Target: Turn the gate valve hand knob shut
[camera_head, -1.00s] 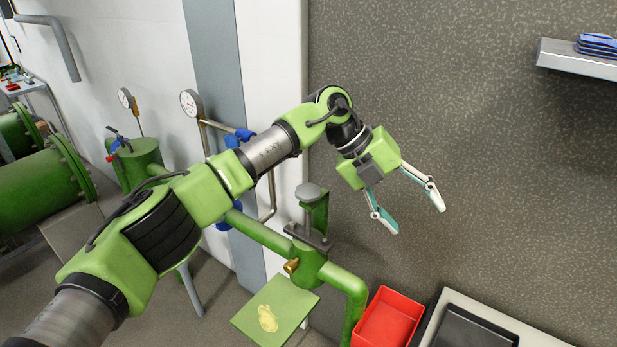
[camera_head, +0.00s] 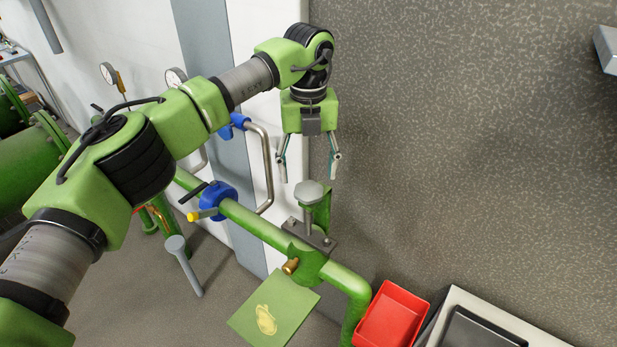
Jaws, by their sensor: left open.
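The gate valve's grey hand knob (camera_head: 309,193) sits on a vertical stem above the green valve body (camera_head: 303,255) on the green pipe. A green bracket stands beside the stem. My left gripper (camera_head: 307,168) is open and points down above the knob in the head view. Its two fingers are spread apart, with their tips a little above the knob and nothing between them. I cannot tell from this view whether they are exactly over it in depth. My right gripper is not in view.
A blue valve (camera_head: 217,200) with a yellow-tipped handle sits on the same pipe to the left. A red bin (camera_head: 392,316) and a dark tray (camera_head: 478,331) are at lower right. A green plate (camera_head: 272,309) with a yellowish patch lies below. A grey shelf (camera_head: 606,48) is at upper right.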

